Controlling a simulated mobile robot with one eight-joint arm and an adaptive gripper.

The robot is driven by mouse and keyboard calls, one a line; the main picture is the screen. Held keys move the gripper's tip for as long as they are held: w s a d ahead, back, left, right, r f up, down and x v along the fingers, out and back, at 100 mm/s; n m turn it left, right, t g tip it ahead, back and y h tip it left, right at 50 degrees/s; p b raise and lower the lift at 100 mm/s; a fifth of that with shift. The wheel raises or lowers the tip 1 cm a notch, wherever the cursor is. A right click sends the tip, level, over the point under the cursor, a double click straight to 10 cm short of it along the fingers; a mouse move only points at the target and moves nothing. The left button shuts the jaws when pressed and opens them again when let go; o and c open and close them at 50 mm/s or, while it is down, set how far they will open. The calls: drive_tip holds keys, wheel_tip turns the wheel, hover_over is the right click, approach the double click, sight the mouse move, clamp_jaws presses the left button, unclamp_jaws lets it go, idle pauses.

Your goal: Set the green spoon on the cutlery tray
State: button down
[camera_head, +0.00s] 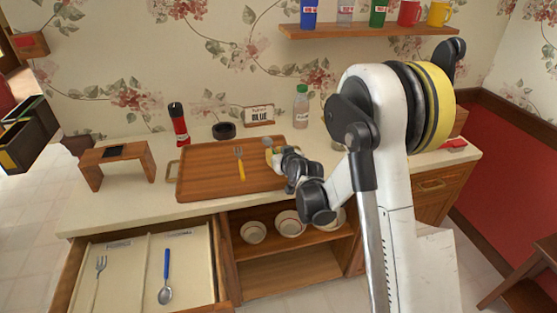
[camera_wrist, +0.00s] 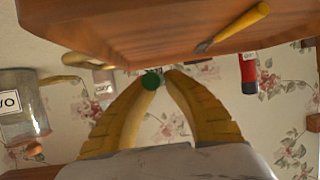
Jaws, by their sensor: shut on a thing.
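My gripper (camera_head: 274,155) is over the back right part of the wooden tray (camera_head: 212,174) on the counter. Its yellow fingers (camera_wrist: 158,80) are closed on the green spoon (camera_wrist: 152,82), whose green handle shows end-on between the fingertips in the wrist view. In the head view the spoon's grey bowl (camera_head: 266,141) sticks out past the fingers; most of the handle is hidden. The tray also fills the top of the wrist view (camera_wrist: 130,35). A fork with a yellow handle (camera_head: 241,168) lies on the tray; its handle shows in the wrist view (camera_wrist: 240,24).
Behind the tray stand a red bottle (camera_head: 179,124), a dark round bowl (camera_head: 224,131), a sign (camera_head: 259,115) and a green-capped bottle (camera_head: 301,106). A small wooden stand (camera_head: 115,159) is at left. The open drawer (camera_head: 130,270) below holds a fork and a blue-handled spoon. The tray's left half is clear.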

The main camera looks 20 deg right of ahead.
drive_tip(key=w+f+b, duration=0.1)
drive_tip(key=f, duration=0.1)
drive_tip(key=w+f+b, duration=0.1)
drive_tip(key=f, duration=0.1)
drive_tip(key=shift+w+f, duration=0.1)
drive_tip(key=shift+w, duration=0.1)
drive_tip(key=shift+f, duration=0.35)
drive_tip(key=shift+f, duration=0.1)
drive_tip(key=shift+f+b, duration=0.15)
drive_tip(key=shift+b, duration=0.25)
drive_tip(key=c, duration=1.5)
unclamp_jaws()
drive_tip(key=shift+p, duration=0.3)
